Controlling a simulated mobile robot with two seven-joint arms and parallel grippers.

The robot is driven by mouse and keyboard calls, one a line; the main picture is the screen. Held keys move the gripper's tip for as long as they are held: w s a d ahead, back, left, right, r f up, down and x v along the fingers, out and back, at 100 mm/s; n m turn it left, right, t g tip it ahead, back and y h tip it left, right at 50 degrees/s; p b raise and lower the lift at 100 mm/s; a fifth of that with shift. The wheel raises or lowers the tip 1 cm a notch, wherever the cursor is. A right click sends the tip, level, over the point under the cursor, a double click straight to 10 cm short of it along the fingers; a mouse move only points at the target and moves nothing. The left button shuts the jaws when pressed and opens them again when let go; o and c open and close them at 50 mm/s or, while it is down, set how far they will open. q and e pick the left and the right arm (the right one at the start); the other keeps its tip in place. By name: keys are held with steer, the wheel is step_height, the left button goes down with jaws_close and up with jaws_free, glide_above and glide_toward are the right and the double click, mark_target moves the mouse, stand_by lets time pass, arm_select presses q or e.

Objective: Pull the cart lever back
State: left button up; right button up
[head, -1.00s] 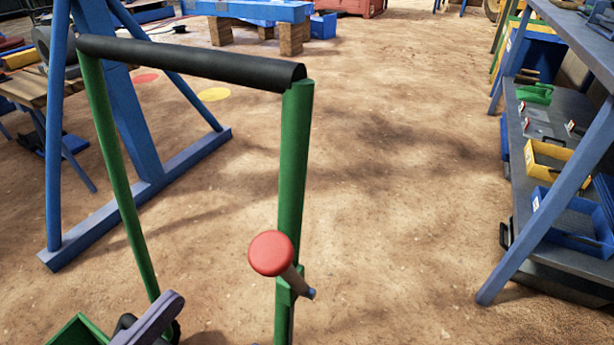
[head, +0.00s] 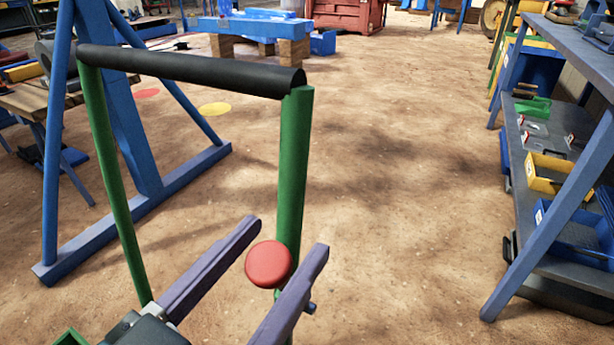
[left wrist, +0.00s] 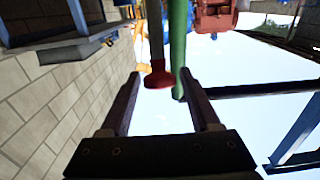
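The cart lever has a round red knob (head: 268,264) and is mounted on the right green post (head: 293,170) of the cart handle. My left gripper (head: 287,239) is open, with one purple-grey finger on each side of the knob in the head view. The left wrist view shows the knob (left wrist: 157,79) between the fingertips of my left gripper (left wrist: 160,80), with space on both sides. I see no contact. The lever's shaft is mostly hidden behind the knob and the right finger in the head view. My right gripper is not in view.
The cart's black crossbar (head: 190,70) runs above and beyond my gripper. A blue frame (head: 140,220) stands to the left. A grey shelf (head: 560,180) with trays stands on the right. The sandy floor between cart and shelf is clear.

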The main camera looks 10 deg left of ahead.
arm_select(q)
jaws_close()
stand_by(1.1)
